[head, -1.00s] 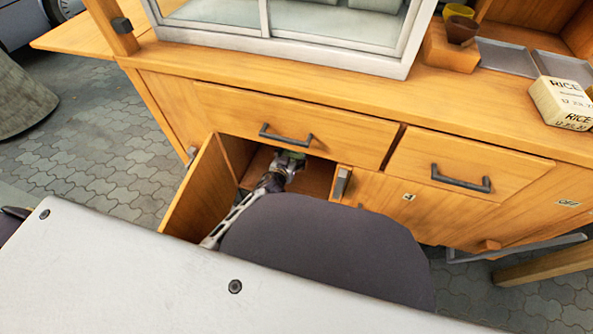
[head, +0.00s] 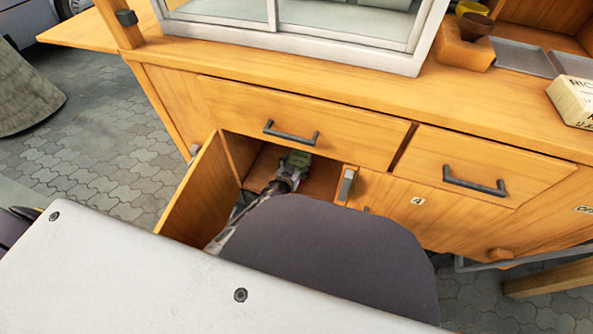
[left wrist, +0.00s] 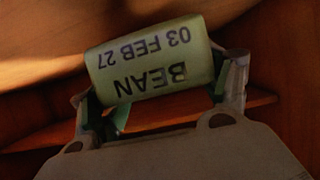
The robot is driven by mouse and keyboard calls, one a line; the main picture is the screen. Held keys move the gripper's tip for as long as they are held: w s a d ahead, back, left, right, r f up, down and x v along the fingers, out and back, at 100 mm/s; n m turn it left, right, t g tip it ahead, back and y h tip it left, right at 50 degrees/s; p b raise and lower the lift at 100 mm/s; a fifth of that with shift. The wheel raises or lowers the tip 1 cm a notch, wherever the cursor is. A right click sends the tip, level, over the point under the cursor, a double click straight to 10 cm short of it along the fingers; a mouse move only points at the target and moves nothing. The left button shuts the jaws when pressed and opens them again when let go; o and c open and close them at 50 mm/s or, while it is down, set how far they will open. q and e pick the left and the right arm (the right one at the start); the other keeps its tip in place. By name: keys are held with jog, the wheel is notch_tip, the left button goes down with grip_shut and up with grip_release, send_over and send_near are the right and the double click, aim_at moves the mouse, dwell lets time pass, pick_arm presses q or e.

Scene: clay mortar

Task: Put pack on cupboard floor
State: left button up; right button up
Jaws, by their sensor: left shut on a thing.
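The pack is a green block labelled "BEAN 03 FEB 27" (left wrist: 150,62), and it shows upside down in the left wrist view. My left gripper (left wrist: 165,88) is shut on it, one finger at each end. The cupboard floor (head: 262,168) shows only in part behind the gripper. I cannot tell whether the pack touches it. My right gripper is not in view.
The cupboard door (head: 200,190) stands open on the left. A drawer with a dark handle (head: 290,132) is shut above the opening. A rice box (head: 573,100) sits on the counter (head: 480,110) at the right. My own body hides the lower middle.

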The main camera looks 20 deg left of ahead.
pick_arm(q)
jog(key=shift+f+b, duration=0.75)
jog(key=shift+f, duration=0.35)
jog(key=shift+f+b, duration=0.5)
jog(key=shift+f, duration=0.25)
jog(key=shift+f, duration=0.15)
jog(key=o, duration=1.1)
jog(key=shift+o, duration=0.2)
